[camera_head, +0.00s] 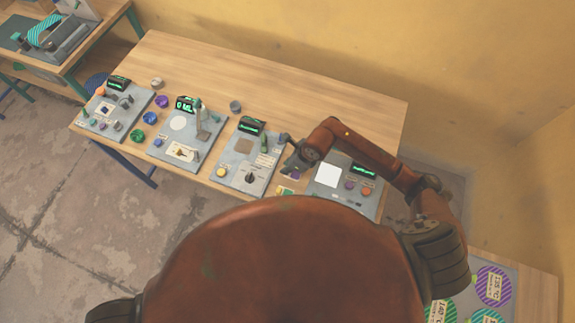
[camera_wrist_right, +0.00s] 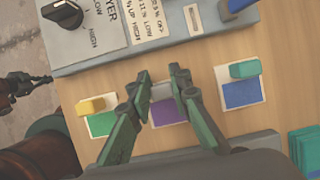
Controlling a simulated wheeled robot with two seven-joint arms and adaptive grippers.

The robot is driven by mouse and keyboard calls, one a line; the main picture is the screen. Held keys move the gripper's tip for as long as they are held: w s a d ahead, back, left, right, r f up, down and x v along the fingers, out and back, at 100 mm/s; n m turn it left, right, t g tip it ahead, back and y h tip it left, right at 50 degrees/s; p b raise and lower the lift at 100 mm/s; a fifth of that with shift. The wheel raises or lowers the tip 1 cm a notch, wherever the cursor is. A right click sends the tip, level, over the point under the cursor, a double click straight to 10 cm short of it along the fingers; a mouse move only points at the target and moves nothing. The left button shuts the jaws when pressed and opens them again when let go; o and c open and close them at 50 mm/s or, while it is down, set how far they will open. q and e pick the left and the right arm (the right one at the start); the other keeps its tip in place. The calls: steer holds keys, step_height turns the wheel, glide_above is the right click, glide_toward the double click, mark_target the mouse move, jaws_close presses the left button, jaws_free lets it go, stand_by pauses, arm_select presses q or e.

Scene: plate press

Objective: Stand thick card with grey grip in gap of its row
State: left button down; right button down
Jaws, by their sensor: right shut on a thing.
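My right gripper (camera_wrist_right: 161,80) is shut on the grey grip (camera_wrist_right: 162,91) of a card in the right wrist view. A purple patch (camera_wrist_right: 168,111) shows between and below the fingers; whether the held card touches it, I cannot tell. To the left is a yellow grip (camera_wrist_right: 90,105) over a green patch (camera_wrist_right: 102,124). To the right is a teal grip (camera_wrist_right: 244,69) over a blue patch (camera_wrist_right: 242,94). In the head view my right gripper (camera_head: 292,162) is small, between two panels. A dark part at the wrist view's left edge may be my left gripper (camera_wrist_right: 22,82).
A grey panel with a black knob (camera_wrist_right: 63,15) borders the cards above. Another grey panel (camera_wrist_right: 262,143) lies below. The head view shows several panels on the wooden table (camera_head: 300,92), whose back strip is clear. Teal pieces (camera_wrist_right: 305,150) lie at the wrist view's lower right.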

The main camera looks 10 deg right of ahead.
mark_target(298, 175)
steer(key=shift+f, duration=0.1)
steer(key=c, duration=1.8)
jaws_free()
steer(key=shift+o, duration=0.2)
steer(key=v, duration=1.2)
steer(key=shift+b, duration=0.35)
steer(key=shift+a, duration=0.1)
